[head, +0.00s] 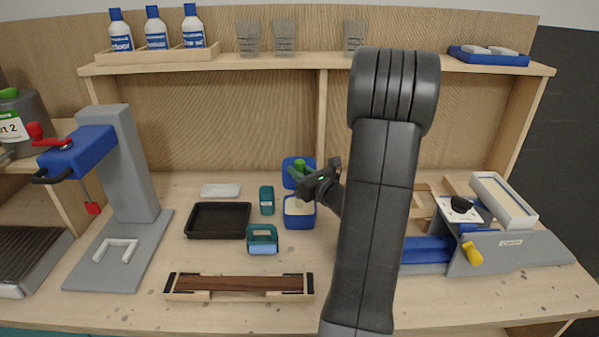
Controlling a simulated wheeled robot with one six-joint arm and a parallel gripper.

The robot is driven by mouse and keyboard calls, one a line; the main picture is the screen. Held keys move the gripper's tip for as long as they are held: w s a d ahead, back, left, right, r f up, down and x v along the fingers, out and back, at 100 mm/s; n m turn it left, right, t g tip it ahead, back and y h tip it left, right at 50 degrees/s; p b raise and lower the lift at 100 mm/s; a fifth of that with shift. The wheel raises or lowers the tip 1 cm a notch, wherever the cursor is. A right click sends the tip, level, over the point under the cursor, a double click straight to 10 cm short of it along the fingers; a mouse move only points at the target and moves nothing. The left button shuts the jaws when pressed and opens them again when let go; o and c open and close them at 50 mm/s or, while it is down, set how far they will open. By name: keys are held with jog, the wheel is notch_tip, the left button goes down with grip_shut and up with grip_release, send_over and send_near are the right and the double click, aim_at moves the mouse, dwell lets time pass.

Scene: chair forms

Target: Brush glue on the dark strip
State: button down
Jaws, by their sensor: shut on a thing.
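The dark strip (238,283) is a long brown piece lying in a light wooden holder with black ends (174,283) near the front of the bench. A small blue container (300,222) with pale contents stands behind it and to the right, its blue lid raised at the back. My gripper (303,176) is over this container, shut on a green-handled thing (299,165), seemingly the brush. The brush's lower end is hard to make out, so I cannot tell whether it touches the pale contents. My arm comes in from the right.
A black tray (217,234), a teal block (266,195) and a teal-handled tool (262,239) stand left of the container. A grey press with a blue head (77,150) is at the left. A blue-and-grey fixture (491,252) is at the right. Bare bench surrounds the strip holder.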

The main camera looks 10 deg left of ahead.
jog(key=shift+f, duration=0.1)
dwell(0.3)
jog(key=shift+r+p, duration=2.35)
jog(key=shift+r, duration=1.25)
jog(key=shift+f, duration=0.1)
